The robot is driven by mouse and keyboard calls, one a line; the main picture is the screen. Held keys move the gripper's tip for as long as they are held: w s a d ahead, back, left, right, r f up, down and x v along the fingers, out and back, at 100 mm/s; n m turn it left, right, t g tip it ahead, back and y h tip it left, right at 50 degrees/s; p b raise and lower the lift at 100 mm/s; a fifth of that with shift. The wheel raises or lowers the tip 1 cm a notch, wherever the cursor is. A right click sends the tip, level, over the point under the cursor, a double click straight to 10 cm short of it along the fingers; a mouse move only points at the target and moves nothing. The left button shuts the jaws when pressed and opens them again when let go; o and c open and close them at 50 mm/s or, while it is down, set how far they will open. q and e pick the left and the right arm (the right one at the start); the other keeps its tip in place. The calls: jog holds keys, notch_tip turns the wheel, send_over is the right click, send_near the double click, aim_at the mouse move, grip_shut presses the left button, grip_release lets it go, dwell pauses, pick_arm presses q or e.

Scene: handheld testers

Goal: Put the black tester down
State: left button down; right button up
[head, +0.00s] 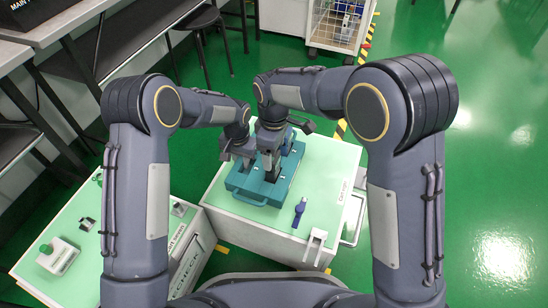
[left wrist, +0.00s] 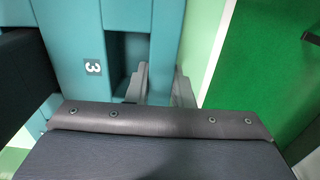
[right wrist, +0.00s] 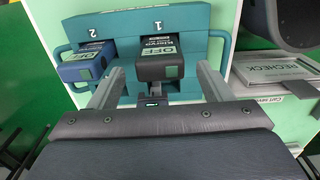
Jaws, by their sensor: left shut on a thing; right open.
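The teal rack (head: 250,192) stands on a green-topped cabinet. The black tester (right wrist: 160,66) sits in its slot 1, an OFF label on top. My right gripper (right wrist: 160,76) is open, one finger on each side of the black tester, not closed on it. A blue tester (right wrist: 85,66) sits in slot 2. In the left wrist view, slot 3 (left wrist: 127,55) looks empty. My left gripper (left wrist: 161,74) is shut on the rack's wall beside slot 3. In the head view, both grippers are crowded over the rack and partly hide the testers.
A blue object (head: 299,212) lies on the cabinet top (head: 325,165), right of the rack. A lower cabinet at left carries a box with a green button (head: 58,256). A white cart (head: 340,25) stands behind.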

notch_tip(320, 180, up, 8)
jog(key=shift+f, duration=0.2)
jog(key=s+d+r+m+t+y, duration=0.1)
jog(key=s+d+r+m+y, duration=0.15)
jog(key=s+d+m, duration=0.4)
jog(key=s+d+r+m+t+y, duration=0.1)
jog(key=s+d+r, duration=0.3)
jog(key=d, duration=0.5)
jog(key=s+d+f+m+t, duration=0.1)
jog(key=s+d+m, duration=0.1)
jog(key=s+m, duration=0.2)
jog(key=s+d+f+m+t, duration=0.2)
jog(key=s+m, duration=0.2)
jog(key=s, duration=0.7)
jog(key=shift+t, duration=0.3)
pick_arm(q)
jog(key=c, duration=1.2)
grip_release()
